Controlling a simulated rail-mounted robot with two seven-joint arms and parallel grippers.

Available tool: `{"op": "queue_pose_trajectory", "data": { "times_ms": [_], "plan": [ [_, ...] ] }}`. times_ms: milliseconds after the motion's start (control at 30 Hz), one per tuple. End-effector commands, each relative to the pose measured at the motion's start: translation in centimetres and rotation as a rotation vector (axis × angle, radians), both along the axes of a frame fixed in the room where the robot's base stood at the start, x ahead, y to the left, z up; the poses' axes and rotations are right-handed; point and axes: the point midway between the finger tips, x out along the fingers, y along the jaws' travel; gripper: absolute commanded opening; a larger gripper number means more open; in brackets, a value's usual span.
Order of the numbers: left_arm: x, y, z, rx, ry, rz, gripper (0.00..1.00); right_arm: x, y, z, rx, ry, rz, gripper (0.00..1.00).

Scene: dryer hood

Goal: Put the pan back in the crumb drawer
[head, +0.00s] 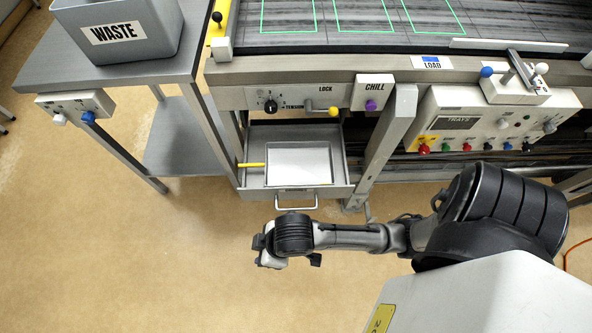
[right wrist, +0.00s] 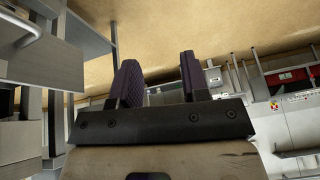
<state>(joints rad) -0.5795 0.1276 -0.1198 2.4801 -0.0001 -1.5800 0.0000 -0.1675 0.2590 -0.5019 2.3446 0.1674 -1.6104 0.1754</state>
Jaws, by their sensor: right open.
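The crumb drawer (head: 342,188) is a grey metal drawer, pulled out below the machine's front panel, with a bar handle (head: 296,207) on its front. A pale rectangular pan (head: 298,163) lies inside it; a yellow rod (head: 252,165) sticks out at the pan's left, over the drawer's left side. My right gripper (head: 268,255) is just in front of the drawer handle in the head view, apart from the pan, its fingers mostly hidden by the wrist. In the right wrist view its two dark fingers (right wrist: 158,60) stand apart with nothing between them. My left gripper is not in view.
A grey waste bin (head: 125,35) stands on a steel table at the left. A slanted machine leg (head: 388,135) stands right of the drawer. A control box (head: 480,118) with several coloured knobs is farther right. The floor in front and left is clear.

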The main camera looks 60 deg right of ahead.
Motion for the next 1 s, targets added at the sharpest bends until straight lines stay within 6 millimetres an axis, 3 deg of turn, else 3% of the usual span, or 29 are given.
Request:
{"op": "queue_pose_trajectory", "data": {
  "times_ms": [200, 400, 567, 1000],
  "plan": [
    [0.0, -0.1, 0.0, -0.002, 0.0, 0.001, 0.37, -4.7, -6.6, -1.8, -0.061, 0.052, -0.189, 0.42],
    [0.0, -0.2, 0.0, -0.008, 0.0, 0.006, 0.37, -7.7, -10.4, -2.5, -0.13, 0.086, -0.273, 0.42],
    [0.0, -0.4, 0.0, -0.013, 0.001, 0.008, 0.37, -8.6, -11.5, -2.7, -0.154, 0.096, -0.295, 0.42],
    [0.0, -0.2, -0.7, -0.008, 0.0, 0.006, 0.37, -8.6, -11.5, -3.4, -0.155, 0.096, -0.296, 0.42]
  ]
}}
